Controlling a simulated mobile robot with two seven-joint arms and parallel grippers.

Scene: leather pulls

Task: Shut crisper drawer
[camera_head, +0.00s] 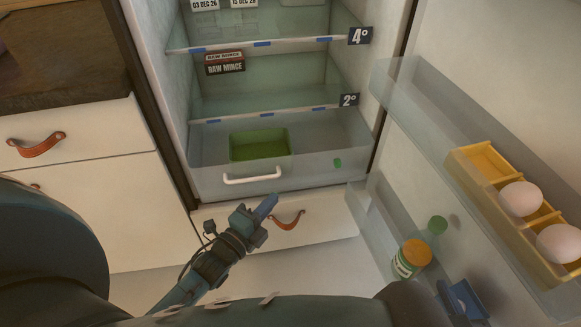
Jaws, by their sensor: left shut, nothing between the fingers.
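The crisper drawer (320,172) is a clear bin at the bottom of the open fridge, below the lowest shelf. Its front has a white bar handle (252,178). A green tray (262,146) and a small green item (337,163) show inside. How far out the drawer stands is hard to tell. My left gripper (268,203) is shut and empty, with its blue fingertips just below and right of the handle, apparently apart from it. My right gripper (463,300) seems to show only in part at the bottom right, by the door bins; its jaws are unclear.
The fridge door (490,60) stands open at right, with eggs (520,198) in a yellow holder and an orange-lidded jar (411,258) in its bins. A white lower front with a leather pull (287,220) lies below the drawer. Cabinet drawers (85,135) stand at left.

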